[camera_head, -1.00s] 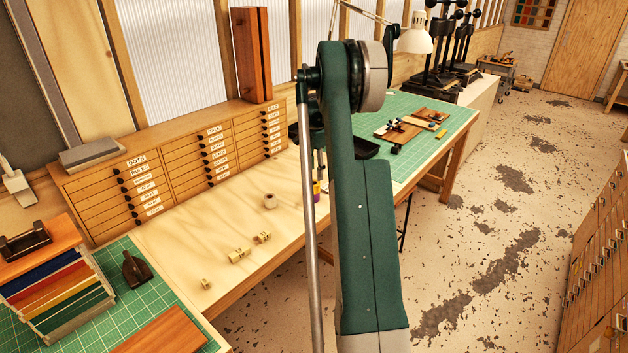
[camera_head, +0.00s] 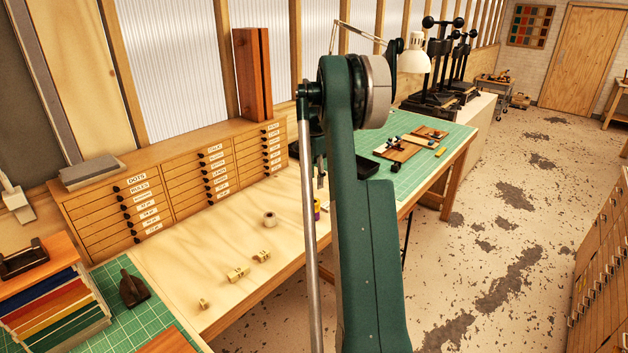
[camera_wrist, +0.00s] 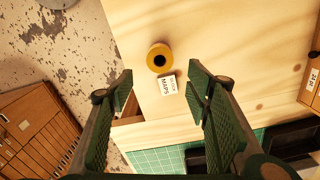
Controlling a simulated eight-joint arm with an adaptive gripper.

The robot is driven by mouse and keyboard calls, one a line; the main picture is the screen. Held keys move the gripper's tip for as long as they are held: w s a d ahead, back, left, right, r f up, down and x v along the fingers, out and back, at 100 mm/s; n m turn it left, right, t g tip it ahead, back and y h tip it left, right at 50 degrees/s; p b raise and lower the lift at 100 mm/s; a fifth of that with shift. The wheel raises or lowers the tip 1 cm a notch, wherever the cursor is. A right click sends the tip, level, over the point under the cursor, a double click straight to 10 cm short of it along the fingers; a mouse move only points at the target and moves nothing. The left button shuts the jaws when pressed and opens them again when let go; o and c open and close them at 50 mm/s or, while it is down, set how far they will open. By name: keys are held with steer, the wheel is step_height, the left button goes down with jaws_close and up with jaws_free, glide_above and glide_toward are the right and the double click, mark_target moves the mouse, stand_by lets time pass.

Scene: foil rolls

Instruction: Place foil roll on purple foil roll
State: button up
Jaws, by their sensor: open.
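In the wrist view a gold-yellow roll (camera_wrist: 160,58) with a dark core hole is seen from above on the pale wooden bench. A small white card reading MAPS (camera_wrist: 167,85) lies beside it. My gripper (camera_wrist: 161,74) is open, its green fingers spread to either side, with nothing between the pads; the roll shows beyond the fingertips. In the head view a small yellow and purple thing (camera_head: 317,208) shows beside my arm, partly hidden, so I cannot tell whether it is one roll or two.
Several small brass pieces (camera_head: 238,272) lie on the front of the bench. A drawer cabinet (camera_head: 170,185) lines the back. A green cutting mat (camera_head: 440,165) with tools lies at the right. Bare bench surrounds the cream roll.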

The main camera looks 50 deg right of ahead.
stand_by(0.3)
steer(key=a+r+n+t, duration=0.1)
steer(key=a+r+n, duration=0.1)
steer(key=a+r, duration=0.6)
steer(key=a+r+n, duration=0.3)
steer(key=a, duration=0.9)
steer(key=s+a+r+n+t+h, duration=0.1)
steer(key=s+a+r+n, duration=0.15)
steer(key=a, duration=0.75)
steer(key=s+a+r+n+t, duration=0.1)
steer(key=s+a+r+n, duration=0.2)
steer(key=a, duration=0.6)
steer(key=s+a+r+n+t, duration=0.1)
steer(key=s+a+n, duration=0.1)
steer(key=s+a, duration=0.55)
steer(key=s+a+n+t, duration=0.1)
steer(key=s+a+n, duration=0.25)
steer(key=a, duration=0.65)
steer(key=s+a+f+n+t+y, duration=0.1)
steer(key=s+a+f+n, duration=0.4)
steer(key=s+a, duration=0.5)
steer(key=s+f+t, duration=0.1)
steer(key=s, duration=0.2)
steer(key=shift+s+a+f, duration=0.25)
steer(key=shift+s, duration=0.1)
steer(key=shift+f, duration=0.15)
